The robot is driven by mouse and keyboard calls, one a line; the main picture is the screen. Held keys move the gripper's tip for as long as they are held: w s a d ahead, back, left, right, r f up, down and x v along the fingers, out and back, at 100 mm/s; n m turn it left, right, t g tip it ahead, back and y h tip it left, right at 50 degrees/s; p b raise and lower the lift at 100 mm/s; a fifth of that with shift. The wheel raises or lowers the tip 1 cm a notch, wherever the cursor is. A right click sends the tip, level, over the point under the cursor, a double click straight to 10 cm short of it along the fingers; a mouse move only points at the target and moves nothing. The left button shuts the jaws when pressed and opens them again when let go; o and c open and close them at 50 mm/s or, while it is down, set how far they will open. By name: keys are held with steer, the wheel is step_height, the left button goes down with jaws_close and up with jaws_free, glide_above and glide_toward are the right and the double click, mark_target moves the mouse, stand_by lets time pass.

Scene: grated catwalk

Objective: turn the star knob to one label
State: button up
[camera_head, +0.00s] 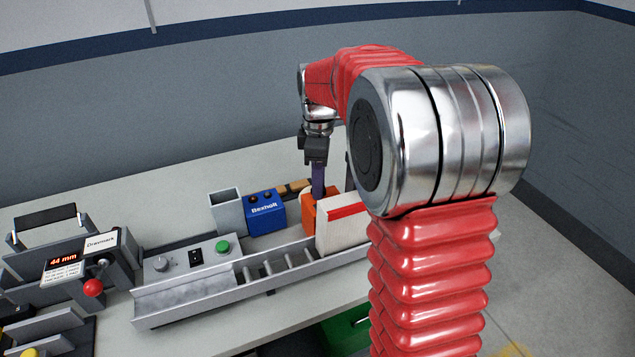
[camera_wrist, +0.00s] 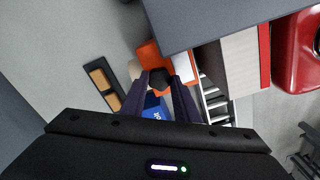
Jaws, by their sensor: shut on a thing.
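My gripper (camera_head: 318,188) points down at an orange block (camera_head: 309,212) beyond the roller conveyor. In the wrist view my two dark purple fingers (camera_wrist: 161,84) are closed on the sides of a small black knob (camera_wrist: 160,77). In the head view the knob is hidden by the fingers and the block. I cannot read any labels around it in either view.
The blue "Rexholt" box (camera_head: 264,212) stands left of my gripper, and a white panel with a red stripe (camera_head: 342,226) close on the right. The roller conveyor (camera_head: 270,272) runs in front. A device with a "44 mm" display (camera_head: 63,262) is at far left.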

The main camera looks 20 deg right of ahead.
steer(key=m, duration=1.1)
steer(key=shift+m, duration=0.4)
steer(key=o, duration=1)
steer(key=shift+o, duration=0.2)
step_height(320, 180, up, 14)
steer(key=shift+f, duration=0.15)
stand_by(0.5)
